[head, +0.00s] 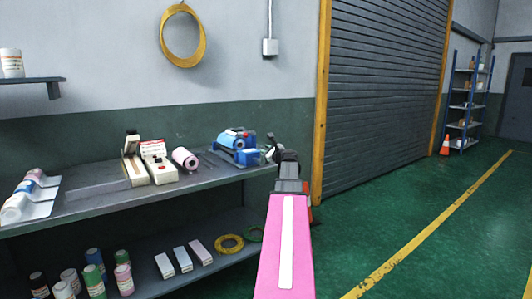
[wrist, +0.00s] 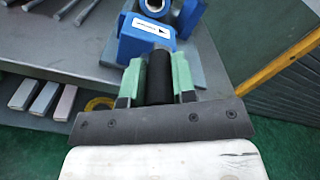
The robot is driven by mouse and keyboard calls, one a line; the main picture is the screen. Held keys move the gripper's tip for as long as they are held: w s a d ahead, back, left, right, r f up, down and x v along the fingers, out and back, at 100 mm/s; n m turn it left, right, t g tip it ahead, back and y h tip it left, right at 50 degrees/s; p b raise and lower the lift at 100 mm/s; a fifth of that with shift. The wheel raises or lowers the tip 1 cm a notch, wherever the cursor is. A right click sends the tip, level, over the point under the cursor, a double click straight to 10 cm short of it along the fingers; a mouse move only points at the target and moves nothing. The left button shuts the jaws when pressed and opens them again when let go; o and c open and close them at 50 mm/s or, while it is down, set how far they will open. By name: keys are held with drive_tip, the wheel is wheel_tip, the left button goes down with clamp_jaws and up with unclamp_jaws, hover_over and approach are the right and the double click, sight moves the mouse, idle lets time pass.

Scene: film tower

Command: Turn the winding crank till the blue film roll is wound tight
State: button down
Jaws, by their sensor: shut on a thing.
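The blue winding device (head: 246,157) stands at the right end of the upper shelf, with the blue film roll (head: 232,138) on it. My gripper (head: 276,153) is at its right side. In the wrist view my gripper (wrist: 158,72) has its green fingers shut on either side of the black crank handle (wrist: 160,85). The handle lies against a blue block with a white arrow label (wrist: 150,27). A round blue part with a pale hollow core (wrist: 155,6) is cut off at the top edge. How tight the film is cannot be told.
Bottles, small boxes and a yellow ring (head: 229,244) sit on the lower shelf. A yellow post (head: 321,100) and shutter are to the right.

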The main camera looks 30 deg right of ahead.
drive_tip(key=d+f+m, duration=0.3)
drive_tip(key=f+m, duration=0.2)
drive_tip(key=m, duration=0.6)
drive_tip(key=d+f+m, duration=0.3)
drive_tip(key=f+m, duration=0.2)
drive_tip(key=m, duration=0.7)
drive_tip(key=shift+w+f, duration=0.2)
drive_tip(key=shift+f, duration=0.05)
drive_tip(key=shift+m, duration=0.3)
drive_tip(key=c, duration=0.9)
unclamp_jaws()
